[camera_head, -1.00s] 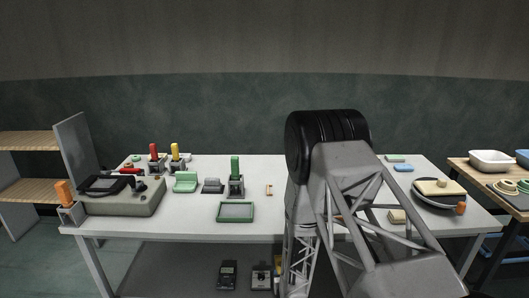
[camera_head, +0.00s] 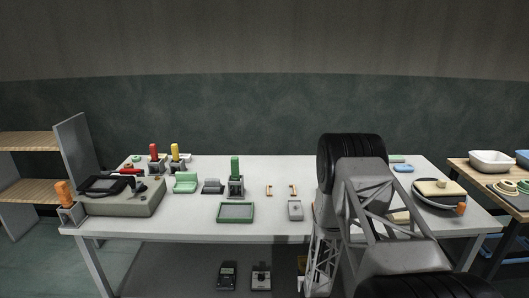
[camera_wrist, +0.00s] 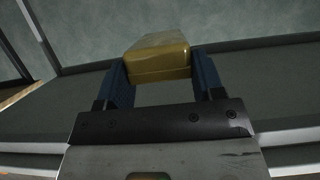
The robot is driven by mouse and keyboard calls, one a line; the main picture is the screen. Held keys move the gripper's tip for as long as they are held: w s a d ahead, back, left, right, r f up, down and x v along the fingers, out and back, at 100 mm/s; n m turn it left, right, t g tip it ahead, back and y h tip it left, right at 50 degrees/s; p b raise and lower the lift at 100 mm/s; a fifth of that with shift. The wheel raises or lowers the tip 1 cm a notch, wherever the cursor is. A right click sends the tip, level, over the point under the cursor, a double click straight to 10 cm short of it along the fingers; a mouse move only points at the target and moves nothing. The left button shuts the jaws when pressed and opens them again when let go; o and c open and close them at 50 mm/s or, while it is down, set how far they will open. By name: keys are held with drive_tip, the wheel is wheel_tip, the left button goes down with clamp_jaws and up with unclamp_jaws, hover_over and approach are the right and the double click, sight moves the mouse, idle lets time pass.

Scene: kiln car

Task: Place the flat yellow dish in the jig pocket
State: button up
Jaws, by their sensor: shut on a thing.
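In the wrist view my gripper (camera_wrist: 162,90) is shut on a yellow block-like thing with a flat top, the yellow dish (camera_wrist: 160,62). It sits between the two blue fingers, at their tips. A green-rimmed shallow tray (camera_head: 221,220) lies at the table's front middle. Two small tan upright pieces (camera_head: 268,190) stand behind it to the right. I cannot tell which of these, if any, is the jig pocket.
The white table (camera_head: 265,232) holds a grey machine (camera_head: 130,203) at left, a green-handled tool (camera_head: 235,168) and a small grey box (camera_head: 295,210). A dark round plate with a cream block (camera_head: 438,188) is at right. Bare table lies around the tray.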

drive_tip(key=shift+r, duration=0.15)
drive_tip(key=s+a+r, duration=0.4)
drive_tip(key=s+r, duration=0.4)
drive_tip(key=r, duration=0.2)
drive_tip(key=s+a+r, duration=0.4)
drive_tip(key=s+r, duration=0.4)
drive_tip(key=r, duration=0.2)
drive_tip(key=w+a+r, duration=0.4)
drive_tip(key=w+r, duration=0.5)
drive_tip(key=r, duration=0.1)
drive_tip(key=shift+w+a, duration=0.15)
drive_tip(key=shift+a, duration=0.1)
idle(0.5)
hover_over(271, 221)
drive_tip(key=s, duration=0.1)
drive_tip(key=shift+s+d+f, duration=0.2)
drive_tip(key=shift+d+f, duration=0.05)
drive_tip(key=shift+f, duration=0.4)
idle(0.5)
drive_tip(key=shift+w+a+f, duration=0.1)
drive_tip(key=shift+w+a, duration=0.05)
drive_tip(key=shift+w, duration=0.65)
drive_tip(key=shift+f, duration=1.55)
